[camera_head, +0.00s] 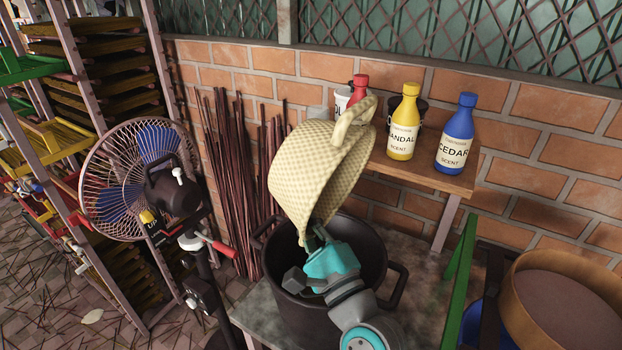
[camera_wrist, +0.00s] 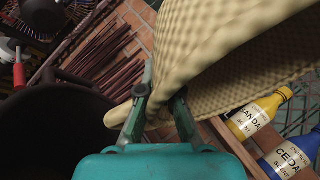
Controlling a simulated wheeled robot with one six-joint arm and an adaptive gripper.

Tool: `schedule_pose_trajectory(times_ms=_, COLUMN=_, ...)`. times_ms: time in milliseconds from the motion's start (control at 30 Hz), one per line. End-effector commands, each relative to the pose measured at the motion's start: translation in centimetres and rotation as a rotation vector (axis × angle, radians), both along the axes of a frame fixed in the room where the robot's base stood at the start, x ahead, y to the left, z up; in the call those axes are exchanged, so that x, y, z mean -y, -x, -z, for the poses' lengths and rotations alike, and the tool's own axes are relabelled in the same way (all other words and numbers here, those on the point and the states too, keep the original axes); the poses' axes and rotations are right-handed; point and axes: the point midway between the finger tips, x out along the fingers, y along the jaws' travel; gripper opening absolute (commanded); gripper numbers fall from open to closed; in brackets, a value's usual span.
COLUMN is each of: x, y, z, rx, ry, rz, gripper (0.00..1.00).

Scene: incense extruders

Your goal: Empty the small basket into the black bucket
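The small basket (camera_head: 308,165) is pale woven, with a loop handle at its upper end. It is tipped steeply on its side above the black bucket (camera_head: 308,318). My gripper (camera_head: 316,238) is at the basket's lower end, over the bucket's mouth. In the wrist view my gripper (camera_wrist: 160,95) has its fingers closed on the pale rim or handle of the basket (camera_wrist: 210,45). The bucket's dark mouth (camera_wrist: 45,130) fills the left of that view. I see no contents falling, and the bucket's bottom is hidden.
A wooden shelf (camera_head: 455,183) behind holds a yellow bottle (camera_head: 402,135), a blue bottle (camera_head: 456,145) and a red-capped bottle (camera_head: 360,82). A fan (camera_head: 135,180) and bundled sticks (camera_head: 235,165) stand left. A round sieve-like tray (camera_head: 520,270) is at right.

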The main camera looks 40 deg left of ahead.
Motion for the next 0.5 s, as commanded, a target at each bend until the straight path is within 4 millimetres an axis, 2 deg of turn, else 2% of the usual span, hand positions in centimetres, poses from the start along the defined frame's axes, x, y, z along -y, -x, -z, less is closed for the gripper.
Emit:
schedule_pose_trajectory(times_ms=133, x=0.16, y=-0.08, z=-0.06, rx=-0.011, ry=-0.052, rz=0.002, gripper=0.00)
schedule_pose_trajectory(times_ms=500, x=0.18, y=-0.08, z=-0.11, rx=-0.011, ry=-0.054, rz=0.002, gripper=0.00)
